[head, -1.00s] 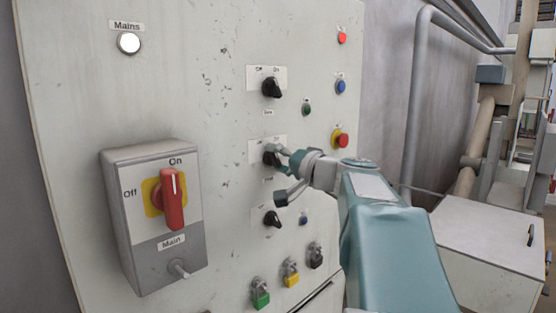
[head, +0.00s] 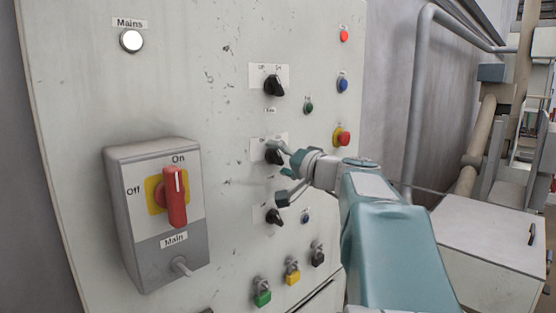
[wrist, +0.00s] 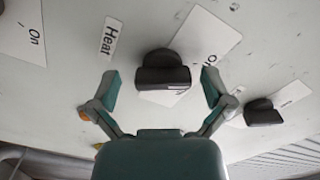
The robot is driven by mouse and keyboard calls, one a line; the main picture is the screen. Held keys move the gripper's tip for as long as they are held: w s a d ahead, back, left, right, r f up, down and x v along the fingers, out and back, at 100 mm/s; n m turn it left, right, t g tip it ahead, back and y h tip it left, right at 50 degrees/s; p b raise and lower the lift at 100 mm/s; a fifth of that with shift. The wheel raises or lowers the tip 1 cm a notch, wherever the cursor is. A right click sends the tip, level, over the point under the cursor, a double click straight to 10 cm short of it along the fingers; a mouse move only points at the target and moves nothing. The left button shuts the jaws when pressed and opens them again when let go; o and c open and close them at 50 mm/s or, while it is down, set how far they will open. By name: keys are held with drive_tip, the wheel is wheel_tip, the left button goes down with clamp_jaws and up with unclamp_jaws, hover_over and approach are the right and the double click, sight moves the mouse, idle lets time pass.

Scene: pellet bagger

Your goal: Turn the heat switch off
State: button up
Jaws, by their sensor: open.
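The heat switch is a black rotary knob (head: 274,155) on a white plate, the middle of three black knobs on the panel. In the wrist view the knob (wrist: 163,72) is in front of my gripper (wrist: 160,83), next to a "Heat" label (wrist: 112,37). My gripper is open, with one teal-tipped finger on each side of the knob; I cannot tell if either touches it. In the head view my gripper (head: 284,172) is at the panel and partly covers the area just below and right of the knob.
Black knobs stand above (head: 274,86) and below (head: 274,216) the heat switch. A red emergency button (head: 342,138) and a blue button (head: 342,85) are to the right. Padlocks (head: 292,271) hang below. A main switch box (head: 160,255) stands out at left.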

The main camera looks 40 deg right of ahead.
drive_tip(key=shift+s, duration=0.1)
drive_tip(key=s, duration=1.1)
drive_tip(key=shift+s+d, duration=0.4)
drive_tip(key=shift+d, duration=0.05)
